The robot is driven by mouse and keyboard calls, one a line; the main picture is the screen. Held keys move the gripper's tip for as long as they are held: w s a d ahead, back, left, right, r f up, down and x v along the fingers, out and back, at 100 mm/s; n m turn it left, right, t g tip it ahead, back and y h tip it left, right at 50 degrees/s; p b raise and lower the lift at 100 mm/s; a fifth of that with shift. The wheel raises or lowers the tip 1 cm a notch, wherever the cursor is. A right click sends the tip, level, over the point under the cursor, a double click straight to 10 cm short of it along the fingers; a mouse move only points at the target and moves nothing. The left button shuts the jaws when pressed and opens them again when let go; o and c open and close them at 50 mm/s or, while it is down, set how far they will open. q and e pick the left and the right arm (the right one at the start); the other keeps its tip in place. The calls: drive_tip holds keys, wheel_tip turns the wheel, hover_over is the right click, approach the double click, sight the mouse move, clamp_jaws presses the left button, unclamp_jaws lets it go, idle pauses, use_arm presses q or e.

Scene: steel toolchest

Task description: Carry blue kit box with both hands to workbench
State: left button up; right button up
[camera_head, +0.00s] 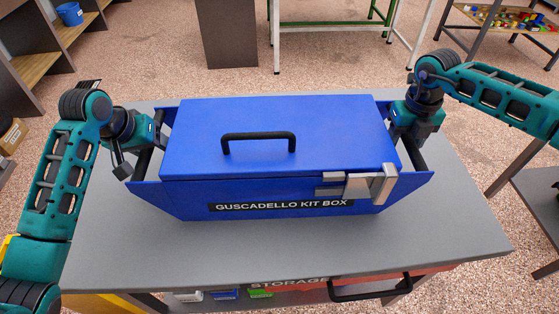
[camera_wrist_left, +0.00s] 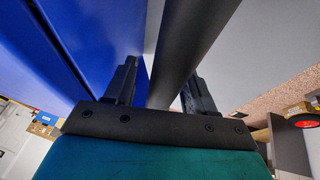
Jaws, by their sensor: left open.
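The blue kit box (camera_head: 278,140) sits closed on a grey tabletop (camera_head: 340,235), with a black handle (camera_head: 258,141) on its lid and a silver latch at its front right. My left gripper (camera_head: 150,140) is at the dark side bar on the box's left end. In the left wrist view, the dark bar (camera_wrist_left: 190,50) runs between the two fingers of my open left gripper (camera_wrist_left: 160,88), beside the blue wall. My right gripper (camera_head: 410,128) is at the dark side bar (camera_head: 419,154) on the right end. Its fingers are hidden, so its grip is unclear.
The table's front has a STORAGE label (camera_head: 290,283) and a black pull handle (camera_head: 370,290). Behind stand a dark cabinet (camera_head: 226,32) and a green-and-white framed table (camera_head: 330,27). Shelves stand at the left. Speckled floor is clear behind the table.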

use_arm(q)
clamp_jaws()
use_arm(e)
clamp_jaws()
idle(1.0)
use_arm(q)
drive_tip(key=shift+w+r, duration=0.1)
drive_tip(key=shift+r, duration=0.15)
use_arm(e)
drive_tip(key=shift+w+r, duration=0.15)
drive_tip(key=shift+r, duration=0.1)
